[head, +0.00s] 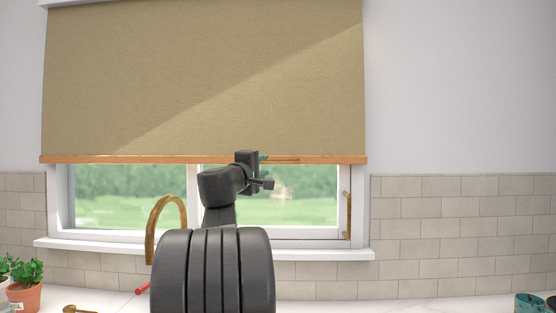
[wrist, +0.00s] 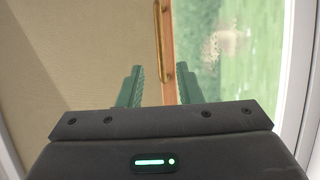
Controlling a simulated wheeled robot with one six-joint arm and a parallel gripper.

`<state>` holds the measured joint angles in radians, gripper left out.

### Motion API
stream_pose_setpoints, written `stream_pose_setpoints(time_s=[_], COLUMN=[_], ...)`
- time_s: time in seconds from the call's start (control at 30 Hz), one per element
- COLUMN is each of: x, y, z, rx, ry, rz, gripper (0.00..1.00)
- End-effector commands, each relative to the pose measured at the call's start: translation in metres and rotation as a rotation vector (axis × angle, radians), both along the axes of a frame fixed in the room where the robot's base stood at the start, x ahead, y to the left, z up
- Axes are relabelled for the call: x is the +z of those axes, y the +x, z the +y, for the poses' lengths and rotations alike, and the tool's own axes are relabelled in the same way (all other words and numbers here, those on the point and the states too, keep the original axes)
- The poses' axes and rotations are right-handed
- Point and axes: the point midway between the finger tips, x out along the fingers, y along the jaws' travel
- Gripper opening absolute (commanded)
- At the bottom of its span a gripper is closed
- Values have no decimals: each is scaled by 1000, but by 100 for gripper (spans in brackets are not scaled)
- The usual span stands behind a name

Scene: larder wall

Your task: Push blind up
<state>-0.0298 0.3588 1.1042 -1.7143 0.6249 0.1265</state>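The tan blind (head: 200,80) hangs over the upper part of the window, with a wooden bottom rail (head: 110,159) level across it. A thin brass handle (head: 285,160) is fixed on the rail. My gripper (head: 265,171) is at the rail, near the handle's left end. In the wrist view, my gripper (wrist: 160,85) has its two green fingers apart with nothing between them. The rail (wrist: 168,45) and the brass handle (wrist: 158,35) run just beyond the fingertips, roughly midway between them. I cannot tell whether the fingers touch the rail. The blind (wrist: 70,50) fills the left of the wrist view.
The window (head: 120,195) below the blind shows greenery, with a brass handle (head: 347,215) on its right frame. A brass tap (head: 165,215) rises left of my arm. A potted plant (head: 24,290) stands at lower left, and a teal cup (head: 530,303) at lower right.

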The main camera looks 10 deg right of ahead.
Motion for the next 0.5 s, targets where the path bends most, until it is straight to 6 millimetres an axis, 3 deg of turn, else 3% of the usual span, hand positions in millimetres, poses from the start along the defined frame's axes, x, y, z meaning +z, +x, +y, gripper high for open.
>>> stream_pose_setpoints(time_s=[0.2, 0.5], x=[10, 16], y=[38, 72], z=[-27, -49], rx=[-3, -1], ry=[-1, 1], rz=[2, 2], gripper=[32, 32])
